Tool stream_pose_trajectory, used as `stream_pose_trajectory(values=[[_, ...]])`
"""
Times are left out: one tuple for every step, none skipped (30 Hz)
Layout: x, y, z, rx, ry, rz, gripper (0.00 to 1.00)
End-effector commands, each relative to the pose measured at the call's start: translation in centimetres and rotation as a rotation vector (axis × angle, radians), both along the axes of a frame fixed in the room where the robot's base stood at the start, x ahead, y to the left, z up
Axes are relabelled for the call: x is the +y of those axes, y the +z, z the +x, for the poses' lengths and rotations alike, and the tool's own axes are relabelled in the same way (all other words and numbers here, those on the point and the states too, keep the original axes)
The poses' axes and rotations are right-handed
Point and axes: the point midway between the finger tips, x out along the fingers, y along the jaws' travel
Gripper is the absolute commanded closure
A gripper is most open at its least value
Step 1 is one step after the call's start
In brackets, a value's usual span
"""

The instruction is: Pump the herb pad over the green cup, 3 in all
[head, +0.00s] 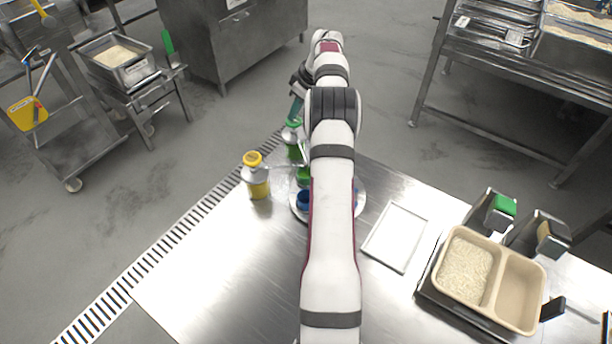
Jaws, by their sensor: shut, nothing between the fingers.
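The herb dispenser (294,151), with a green body and a pale collar, stands at the far edge of the steel table, partly hidden by my arm. The green cup (303,176) sits just in front of it on a round white plate (296,212), also partly covered by my arm. My gripper (294,119) points down at the top of the herb dispenser and is shut, holding nothing. I cannot tell whether it touches the pad. The herb nozzle is mostly hidden, and the cup's contents cannot be seen.
A yellow-topped dispenser (257,181) stands left of the plate. A blue cup (303,200) sits on the plate's near side. The table's left front is clear.

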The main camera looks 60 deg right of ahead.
Motion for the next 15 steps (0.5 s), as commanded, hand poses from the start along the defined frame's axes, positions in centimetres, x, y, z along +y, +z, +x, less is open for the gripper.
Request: stream_pose_trajectory(values=[[0.03,-0.26,-0.03,0.001,0.0,0.001,1.0],[0.03,-0.38,-0.03,0.002,0.0,0.001,1.0],[0.03,-0.54,-0.04,0.002,0.0,0.001,1.0],[0.03,-0.66,-0.05,0.002,0.0,0.001,1.0],[0.04,-0.77,-0.05,0.003,0.001,0.002,1.0],[0.05,-0.92,-0.05,0.003,0.001,0.002,1.0],[0.05,-1.04,-0.06,0.003,0.001,0.002,1.0],[0.06,-1.15,-0.05,0.003,0.0,0.003,1.0],[0.05,-1.18,-0.05,0.003,0.001,0.002,1.0],[0.05,-1.18,-0.06,0.003,0.001,0.002,1.0],[0.05,-1.18,-0.06,0.003,0.001,0.002,1.0],[0.05,-1.18,-0.06,0.003,0.001,0.002,1.0],[0.05,-1.18,-0.06,0.003,0.001,0.002,1.0],[0.05,-1.18,-0.06,0.003,0.001,0.002,1.0],[0.05,-1.14,-0.06,0.003,0.001,0.002,1.0]])
